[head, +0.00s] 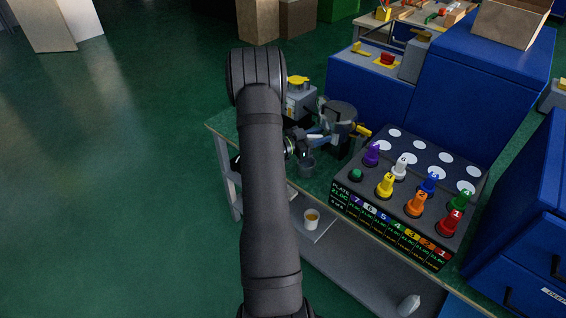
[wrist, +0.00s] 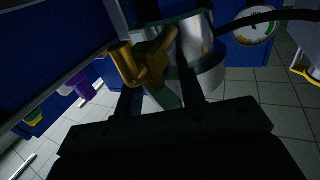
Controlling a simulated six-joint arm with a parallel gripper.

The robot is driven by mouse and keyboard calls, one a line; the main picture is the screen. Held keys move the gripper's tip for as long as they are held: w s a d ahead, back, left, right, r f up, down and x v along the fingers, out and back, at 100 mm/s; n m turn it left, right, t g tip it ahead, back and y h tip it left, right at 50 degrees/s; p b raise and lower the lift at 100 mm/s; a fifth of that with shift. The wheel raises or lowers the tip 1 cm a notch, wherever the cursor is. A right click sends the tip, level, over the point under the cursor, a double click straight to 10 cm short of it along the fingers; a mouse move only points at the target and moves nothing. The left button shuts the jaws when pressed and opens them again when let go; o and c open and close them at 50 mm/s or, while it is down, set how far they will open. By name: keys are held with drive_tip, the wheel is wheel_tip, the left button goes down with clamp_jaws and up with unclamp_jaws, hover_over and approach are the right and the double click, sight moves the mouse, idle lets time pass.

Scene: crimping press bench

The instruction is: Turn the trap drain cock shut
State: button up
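The trap is a grey metal cylinder (head: 339,112) on the bench, with a yellow cock (head: 362,130) on its right side. In the wrist view the brass-yellow cock (wrist: 143,66) shows large, just beyond my fingers, beside the shiny cylinder (wrist: 196,40). My gripper (wrist: 160,84) has its two dark fingers apart, with the cock's lower part showing near the gap. I cannot tell whether a finger touches it. In the head view my gripper (head: 314,138) is by the trap, partly hidden by my arm.
A dark rack (head: 340,190) with several coloured, numbered pegs stands right of the trap. A pressure gauge (wrist: 252,27) is behind the cylinder. A small cup (head: 311,219) sits on the shelf below. Blue cabinets (head: 455,80) stand behind.

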drive_tip(key=n+t+y, duration=0.1)
drive_tip(key=n+t, duration=0.1)
drive_tip(key=t, duration=0.1)
drive_tip(key=n+t+y, duration=0.2)
drive_tip(key=shift+w+a+t+y, duration=0.2)
drive_tip(key=shift+t+y, duration=0.1)
drive_tip(key=shift+t, duration=0.1)
drive_tip(key=v, duration=1.7)
drive_tip(key=shift+s+n, duration=0.2)
drive_tip(key=shift+n, duration=0.1)
drive_tip(key=shift+r, duration=0.1)
drive_tip(key=w+a+m+g+h, duration=0.3)
drive_tip(key=w+m+g+h, duration=0.1)
drive_tip(key=w+m+g, duration=0.15)
drive_tip(key=shift+n, duration=0.45)
drive_tip(key=x, duration=1.6)
drive_tip(key=shift+w+d+f, duration=0.1)
drive_tip(key=shift+d+f, duration=0.2)
drive_tip(key=shift+d, duration=0.15)
drive_tip(key=shift+g, duration=0.35)
clamp_jaws()
